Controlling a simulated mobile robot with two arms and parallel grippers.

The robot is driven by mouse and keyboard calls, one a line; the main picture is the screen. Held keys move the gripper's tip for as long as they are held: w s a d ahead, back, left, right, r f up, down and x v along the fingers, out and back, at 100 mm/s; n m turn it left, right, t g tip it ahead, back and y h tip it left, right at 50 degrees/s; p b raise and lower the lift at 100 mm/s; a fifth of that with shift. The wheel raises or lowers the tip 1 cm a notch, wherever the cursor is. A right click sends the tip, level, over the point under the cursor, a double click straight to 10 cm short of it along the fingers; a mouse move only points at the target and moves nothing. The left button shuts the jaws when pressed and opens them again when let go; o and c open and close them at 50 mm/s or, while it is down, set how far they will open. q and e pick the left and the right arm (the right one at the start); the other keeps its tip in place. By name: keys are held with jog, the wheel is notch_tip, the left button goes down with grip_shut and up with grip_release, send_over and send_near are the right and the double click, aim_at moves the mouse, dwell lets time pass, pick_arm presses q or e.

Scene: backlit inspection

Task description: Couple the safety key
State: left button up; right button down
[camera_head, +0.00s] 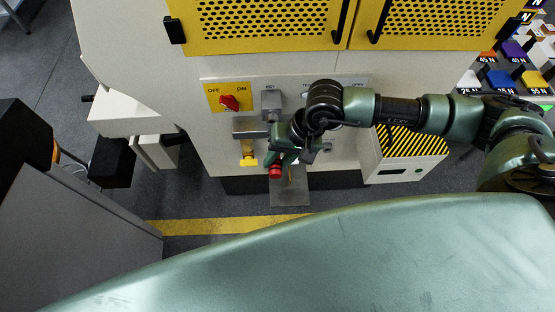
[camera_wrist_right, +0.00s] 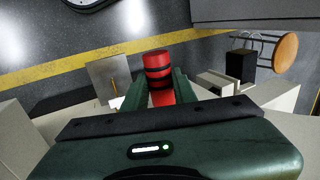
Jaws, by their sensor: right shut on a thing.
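In the right wrist view the red piece (camera_wrist_right: 159,68) has black bands and sits between the two fingers. A yellow piece (camera_head: 248,157) hangs below a grey bracket left of the gripper. I cannot tell for certain which of these is the safety key. My gripper and wrist hide part of the panel. My left gripper is not in view.
A yellow OFF/ON plate (camera_head: 228,97) with a red knob is at the panel's left. Yellow perforated doors (camera_head: 265,22) are above. A box with a striped top (camera_head: 410,141) stands at right, near coloured weight blocks (camera_head: 498,79). A metal plate (camera_head: 290,192) lies below the gripper.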

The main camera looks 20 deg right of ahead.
jog(key=w+b, duration=0.1)
jog(key=w, duration=0.1)
jog(key=w+d+b, duration=0.1)
jog(key=w, duration=0.1)
jog(key=shift+f, duration=0.1)
jog(key=shift+w+d+r+b, duration=0.1)
jog(key=shift+w+d+b, duration=0.1)
jog(key=shift+w, duration=0.15)
jog(key=shift+w+d+r+b, duration=0.1)
jog(key=shift+w+b, duration=0.05)
jog(key=shift+w, duration=0.2)
jog(key=shift+w, duration=0.15)
jog(key=shift+w+d+f+b, duration=0.1)
jog(key=shift+w+d+b, duration=0.15)
jog(key=shift+w+b, duration=0.5)
jog(key=shift+w+d+b, duration=0.2)
jog(key=shift+w+b, duration=0.45)
jog(key=shift+w, duration=0.05)
jog(key=shift+w+r, duration=0.2)
jog(key=c, duration=1.1)
grip_release()
jog(key=shift+d, duration=0.1)
jog(key=shift+o, duration=0.2)
jog(key=shift+w+f, duration=0.1)
